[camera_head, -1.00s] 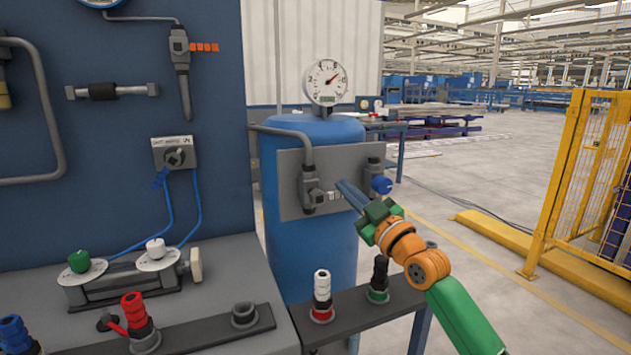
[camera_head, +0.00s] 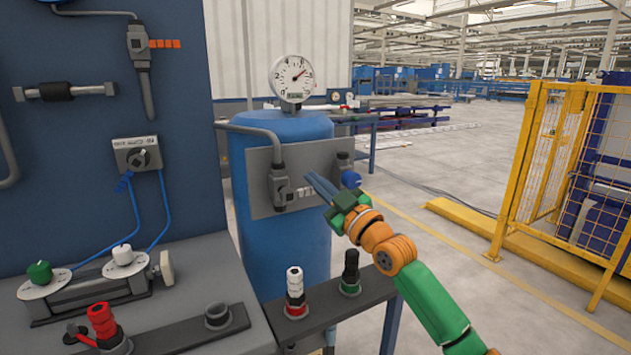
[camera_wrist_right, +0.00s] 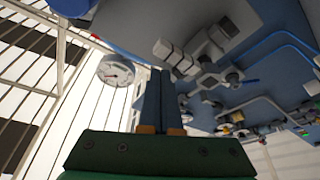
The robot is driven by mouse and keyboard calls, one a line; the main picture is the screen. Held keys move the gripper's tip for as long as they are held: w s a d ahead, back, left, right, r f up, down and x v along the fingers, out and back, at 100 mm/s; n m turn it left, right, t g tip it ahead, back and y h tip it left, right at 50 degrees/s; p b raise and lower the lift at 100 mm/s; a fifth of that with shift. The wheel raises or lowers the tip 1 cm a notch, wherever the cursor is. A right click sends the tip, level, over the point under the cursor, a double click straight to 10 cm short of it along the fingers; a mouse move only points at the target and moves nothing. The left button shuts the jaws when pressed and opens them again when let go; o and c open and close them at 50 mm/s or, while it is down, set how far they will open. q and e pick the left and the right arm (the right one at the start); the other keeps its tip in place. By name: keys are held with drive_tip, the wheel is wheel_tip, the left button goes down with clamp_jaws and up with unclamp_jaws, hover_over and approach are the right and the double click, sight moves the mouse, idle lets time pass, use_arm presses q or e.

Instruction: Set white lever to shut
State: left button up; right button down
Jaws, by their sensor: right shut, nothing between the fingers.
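A white segmented lever (camera_head: 303,192) sticks out to the right from a grey valve on the grey plate (camera_head: 262,203) in front of the blue tank. My right gripper (camera_head: 308,176) is shut and empty, its blue fingertips close to the lever's right end. I cannot tell from the head view whether they touch. In the right wrist view the closed fingers (camera_wrist_right: 162,78) point up the picture, and the white lever (camera_wrist_right: 174,57) shows just beyond and right of their tips, apparently apart. My left gripper is not in view.
A blue knob (camera_head: 351,179) sits on the plate's right fitting, near my gripper. A pressure gauge (camera_head: 292,77) tops the tank (camera_head: 285,245). Below stand a white handle (camera_head: 294,283) and a black one (camera_head: 351,267). Open floor lies right, before a yellow fence (camera_head: 545,170).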

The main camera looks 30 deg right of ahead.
use_arm(q)
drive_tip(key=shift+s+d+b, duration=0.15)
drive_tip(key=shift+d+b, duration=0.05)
drive_tip(key=shift+b, duration=0.55)
use_arm(e)
drive_tip(key=s, duration=0.9)
drive_tip(key=shift+s+d+f, duration=0.15)
drive_tip(key=shift+s+f, duration=0.2)
